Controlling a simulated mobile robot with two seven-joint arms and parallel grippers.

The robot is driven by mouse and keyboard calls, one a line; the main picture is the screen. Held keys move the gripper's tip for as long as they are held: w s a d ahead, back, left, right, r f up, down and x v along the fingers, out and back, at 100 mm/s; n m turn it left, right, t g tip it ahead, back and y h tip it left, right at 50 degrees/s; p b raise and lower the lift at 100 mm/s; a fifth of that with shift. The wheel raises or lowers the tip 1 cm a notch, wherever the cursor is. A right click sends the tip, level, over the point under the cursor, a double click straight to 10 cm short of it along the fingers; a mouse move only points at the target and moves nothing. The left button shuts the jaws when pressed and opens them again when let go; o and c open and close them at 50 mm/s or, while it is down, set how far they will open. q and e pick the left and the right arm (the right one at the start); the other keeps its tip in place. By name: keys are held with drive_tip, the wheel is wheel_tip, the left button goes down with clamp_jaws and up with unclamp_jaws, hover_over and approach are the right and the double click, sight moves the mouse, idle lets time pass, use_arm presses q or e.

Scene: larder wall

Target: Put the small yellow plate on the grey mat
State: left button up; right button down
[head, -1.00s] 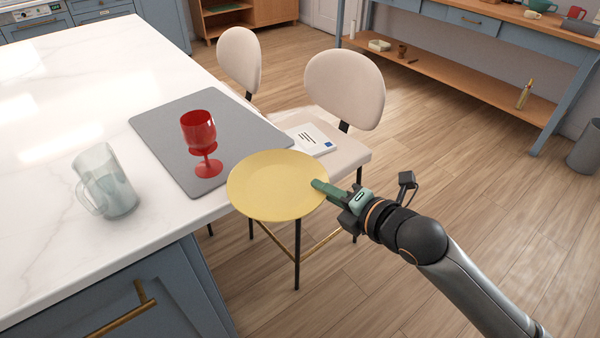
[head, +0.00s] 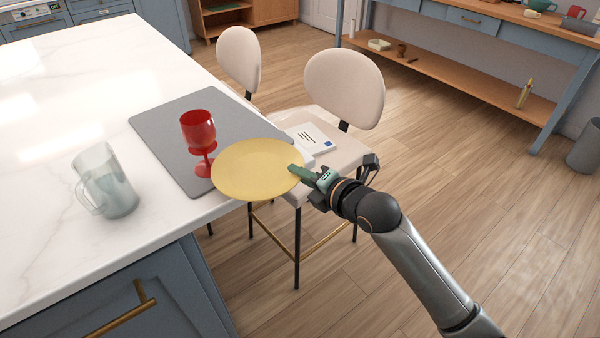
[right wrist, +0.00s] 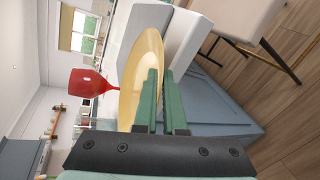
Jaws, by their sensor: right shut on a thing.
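The yellow plate (head: 250,172) is in the air near the counter's right edge, over the near right part of the grey mat (head: 165,128). My right gripper (head: 296,172) is shut on the plate's right rim. In the right wrist view the plate (right wrist: 146,62) sits between the green fingers (right wrist: 160,100). The grey mat lies on the white counter, and the plate hides its near right corner. A red goblet (head: 198,128) stands upright on the mat, just left of and behind the plate. My left gripper is not in view.
A clear jug (head: 108,185) stands on the white counter (head: 60,130), left of the mat. Two pale chairs (head: 345,85) stand along the counter's right side, and a white book (head: 310,137) lies on the nearer seat. The goblet is close to the plate's left rim.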

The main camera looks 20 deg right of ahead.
drive_tip(key=shift+f, duration=0.2)
drive_tip(key=c, duration=1)
unclamp_jaws()
